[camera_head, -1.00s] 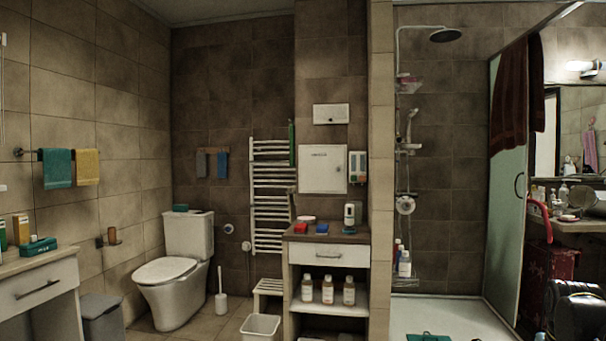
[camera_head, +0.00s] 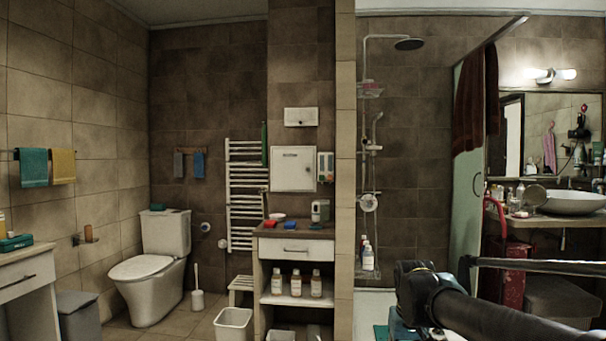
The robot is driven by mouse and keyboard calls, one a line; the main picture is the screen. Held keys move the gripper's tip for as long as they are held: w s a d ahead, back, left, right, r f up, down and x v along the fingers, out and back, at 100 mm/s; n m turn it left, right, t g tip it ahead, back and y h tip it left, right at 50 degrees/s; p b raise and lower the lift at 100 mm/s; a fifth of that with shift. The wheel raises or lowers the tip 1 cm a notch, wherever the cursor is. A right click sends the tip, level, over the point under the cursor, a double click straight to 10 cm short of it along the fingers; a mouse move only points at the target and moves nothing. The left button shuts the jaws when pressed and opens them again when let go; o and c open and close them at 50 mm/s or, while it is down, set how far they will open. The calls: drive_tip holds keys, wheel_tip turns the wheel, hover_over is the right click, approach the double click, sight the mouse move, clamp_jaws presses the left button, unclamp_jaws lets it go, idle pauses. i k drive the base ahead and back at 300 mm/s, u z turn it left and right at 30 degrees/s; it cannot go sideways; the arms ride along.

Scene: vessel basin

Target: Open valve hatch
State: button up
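A white square hatch (camera_head: 293,168) is set in the tiled wall, left of the shower and above the small cabinet. It looks closed and flush, with a small dark label near its top. A smaller white panel (camera_head: 301,117) is on the wall above it. Dark links of my arm show at the lower right, well away from the hatch. I cannot make out my gripper fingers in this view.
The cabinet (camera_head: 293,250) with bottles stands below the hatch; a red item, a blue item and a dispenser (camera_head: 320,211) are on top. A white bin (camera_head: 233,325) stands at its left. A tiled wall edge (camera_head: 345,170) projects right of the hatch. A towel radiator (camera_head: 245,190) is to its left.

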sight(293, 169)
drive_tip(key=i, duration=1)
